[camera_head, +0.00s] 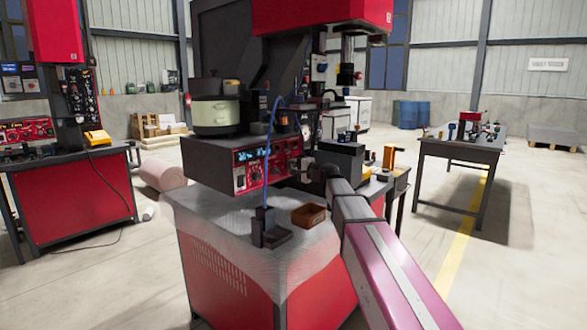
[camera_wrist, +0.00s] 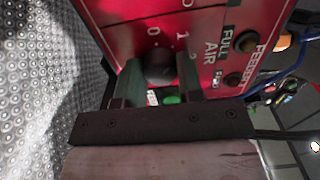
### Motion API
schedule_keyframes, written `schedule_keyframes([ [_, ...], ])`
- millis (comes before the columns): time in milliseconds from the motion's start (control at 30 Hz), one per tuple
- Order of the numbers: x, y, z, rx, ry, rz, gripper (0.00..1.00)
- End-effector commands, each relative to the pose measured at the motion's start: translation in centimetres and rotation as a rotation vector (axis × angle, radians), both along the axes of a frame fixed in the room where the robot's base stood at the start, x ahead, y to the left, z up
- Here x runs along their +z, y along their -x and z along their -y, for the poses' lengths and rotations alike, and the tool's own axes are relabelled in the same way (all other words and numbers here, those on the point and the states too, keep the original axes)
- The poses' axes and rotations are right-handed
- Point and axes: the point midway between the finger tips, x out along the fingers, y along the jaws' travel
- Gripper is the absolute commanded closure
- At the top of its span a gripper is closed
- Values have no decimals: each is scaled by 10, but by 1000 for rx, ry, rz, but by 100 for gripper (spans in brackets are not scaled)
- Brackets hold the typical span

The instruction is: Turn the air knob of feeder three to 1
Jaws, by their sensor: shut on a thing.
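The feeder's red control panel (camera_head: 262,163) faces me below the pale bowl (camera_head: 215,115) in the head view. In the wrist view the red panel (camera_wrist: 112,22) shows the words AIR, FULL and FEEDER, and the scale marks 0, 1 and 2. The dark round air knob (camera_wrist: 160,64) sits between my fingertips. My gripper (camera_wrist: 158,78) is shut on this knob, one finger on each side. The knob's pointer is not clear, so I cannot tell its setting. In the head view my arm hides the knob.
A blue hose (camera_head: 270,135) hangs in front of the panel. A table (camera_head: 462,148) stands apart at the right.

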Motion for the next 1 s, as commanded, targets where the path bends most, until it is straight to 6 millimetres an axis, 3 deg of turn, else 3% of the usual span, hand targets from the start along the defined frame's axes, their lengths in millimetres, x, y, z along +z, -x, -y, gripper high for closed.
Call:
schedule_keyframes([
  [267,-1,1,0,3,2,0,90],
  [300,-1,2,0,3,2,-1,59],
  [367,-1,1,0,3,2,-1,40],
  [733,0,4,4,1,0,-1,40],
  [1000,-1,32,37,-1,1,-1,40],
])
